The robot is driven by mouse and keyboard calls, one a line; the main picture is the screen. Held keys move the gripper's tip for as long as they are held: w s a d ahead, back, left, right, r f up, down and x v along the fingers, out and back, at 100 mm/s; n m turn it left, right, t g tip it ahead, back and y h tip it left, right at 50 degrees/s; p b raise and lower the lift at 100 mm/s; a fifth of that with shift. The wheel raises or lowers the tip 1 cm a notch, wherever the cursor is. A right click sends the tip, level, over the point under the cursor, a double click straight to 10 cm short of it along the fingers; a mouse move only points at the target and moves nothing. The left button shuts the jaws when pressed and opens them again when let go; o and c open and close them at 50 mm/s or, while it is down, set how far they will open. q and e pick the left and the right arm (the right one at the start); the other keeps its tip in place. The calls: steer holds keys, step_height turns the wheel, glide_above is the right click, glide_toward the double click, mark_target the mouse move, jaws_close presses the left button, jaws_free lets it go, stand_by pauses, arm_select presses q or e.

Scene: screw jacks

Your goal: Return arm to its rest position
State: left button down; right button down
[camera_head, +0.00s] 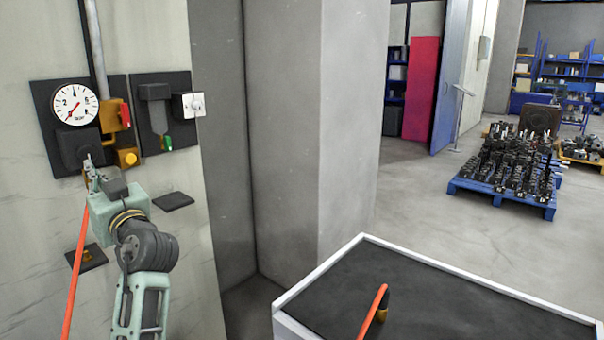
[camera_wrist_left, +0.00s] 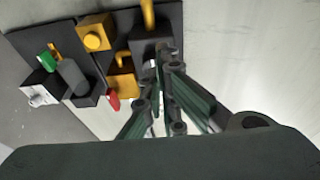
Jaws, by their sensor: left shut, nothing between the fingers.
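My left arm comes in from the lower left of the head view. Its gripper (camera_head: 92,176) is shut and empty, pointing at the wall just below the round pressure gauge (camera_head: 75,102). In the left wrist view the two fingers (camera_wrist_left: 158,68) come together in front of the dark panel fittings. I cannot tell from these views whether the fingertips touch the fitting. My right gripper is not in view.
The wall panel has a yellow knob (camera_head: 128,157), a red tag (camera_head: 124,115) and a white switch box (camera_head: 194,104). An orange hose (camera_head: 75,270) runs beside my arm. A black-topped cart (camera_head: 440,300) stands right; a blue pallet (camera_head: 500,195) holds parts behind.

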arm_select(q)
steer(key=s+d+f+m+g+h, duration=0.1)
steer(key=s+d+f+m+h, duration=0.3)
steer(key=f, duration=0.8)
steer(key=s+d+f+g+h, duration=0.15)
steer(key=s+f, duration=0.35)
steer(key=f, duration=0.6)
steer(key=s+d+f+m+g+h, duration=0.1)
steer(key=s+d+f+m+h, duration=0.3)
steer(key=f, duration=0.8)
steer(key=s+d+f+m+g+h, duration=0.15)
steer(key=s+d+f, duration=0.25)
steer(key=s, duration=0.5)
steer(key=s+d+f+m+g+h, duration=0.1)
steer(key=s+d+f+g+h, duration=0.25)
steer(key=s, duration=0.45)
steer(key=s+d+f+m+g+h, duration=0.15)
steer(key=s+d+f, duration=0.3)
steer(key=s, duration=0.45)
step_height(320, 180, down, 26)
steer(key=s+g, duration=0.1)
steer(key=s, duration=0.1)
steer(key=s+a+f+g, duration=0.1)
steer(key=s+a+f, duration=0.2)
steer(key=s+f, duration=1.3)
steer(key=shift+s+a+f, duration=0.2)
steer(key=shift+s+f, duration=0.15)
steer(key=shift+s, duration=0.05)
